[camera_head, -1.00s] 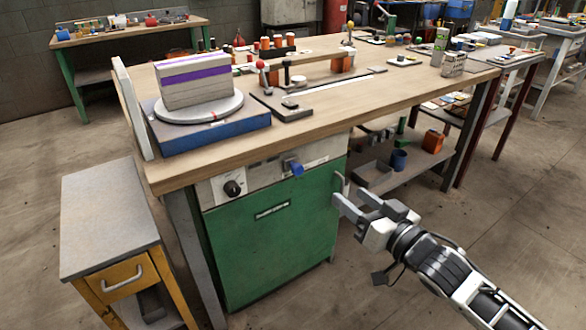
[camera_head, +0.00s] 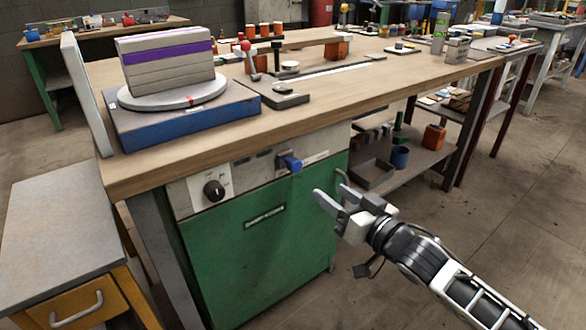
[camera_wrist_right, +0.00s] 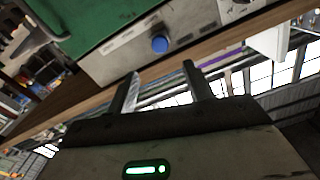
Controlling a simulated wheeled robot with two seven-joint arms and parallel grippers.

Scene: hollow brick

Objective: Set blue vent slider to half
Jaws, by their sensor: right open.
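The blue vent slider (camera_head: 291,163) is a small blue knob on the pale control panel of the green cabinet (camera_head: 262,250), under the bench top. It also shows in the right wrist view as a round blue knob (camera_wrist_right: 160,44), beyond the fingertips and between their lines. A slot runs along the panel beside it. My right gripper (camera_head: 330,196) is open and empty. It is in front of the cabinet, to the right of and below the blue slider, apart from it. In the right wrist view both fingers (camera_wrist_right: 158,82) point towards the panel. My left gripper is not in view.
A black rotary dial (camera_head: 214,191) is at the panel's left. The wooden bench top (camera_head: 190,150) overhangs the panel. A side cabinet (camera_head: 55,225) stands at the left. Floor in front is clear.

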